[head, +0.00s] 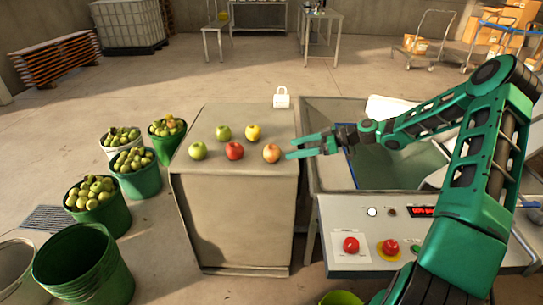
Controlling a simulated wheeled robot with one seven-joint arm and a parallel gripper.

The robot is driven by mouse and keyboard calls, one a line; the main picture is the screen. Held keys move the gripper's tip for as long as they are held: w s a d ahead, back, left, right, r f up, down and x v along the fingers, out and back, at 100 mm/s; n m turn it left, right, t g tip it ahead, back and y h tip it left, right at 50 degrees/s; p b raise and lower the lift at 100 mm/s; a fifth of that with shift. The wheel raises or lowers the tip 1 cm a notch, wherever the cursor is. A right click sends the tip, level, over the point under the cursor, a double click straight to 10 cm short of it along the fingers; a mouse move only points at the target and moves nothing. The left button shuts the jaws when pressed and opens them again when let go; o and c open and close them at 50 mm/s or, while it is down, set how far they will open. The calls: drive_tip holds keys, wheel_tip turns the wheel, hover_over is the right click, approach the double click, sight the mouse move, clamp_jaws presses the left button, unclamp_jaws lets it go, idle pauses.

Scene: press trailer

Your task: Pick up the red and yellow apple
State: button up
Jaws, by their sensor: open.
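The red and yellow apple (271,153) rests on top of a grey block-like stand (240,215), near its right front part. My gripper (290,149) is to the right of this apple. Its two green fingers are spread apart and point left towards it. Nothing shows between the fingers. The fingertips are close to the apple's right side; I cannot tell the exact gap or their height.
A red apple (234,150), two green apples (197,150) (223,132) and a yellow apple (253,132) share the stand. A small white object (281,98) stands behind. Fruit-filled buckets (136,170) line the left; a control panel (365,235) is at front right.

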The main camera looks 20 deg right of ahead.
sight(271, 153)
drive_tip(key=x, duration=1)
drive_tip(key=shift+w+a+f, duration=0.1)
drive_tip(key=shift+a+f, duration=0.05)
drive_tip(key=shift+a, duration=0.1)
drive_tip(key=shift+c, duration=0.7)
drive_tip(key=c, duration=1.1)
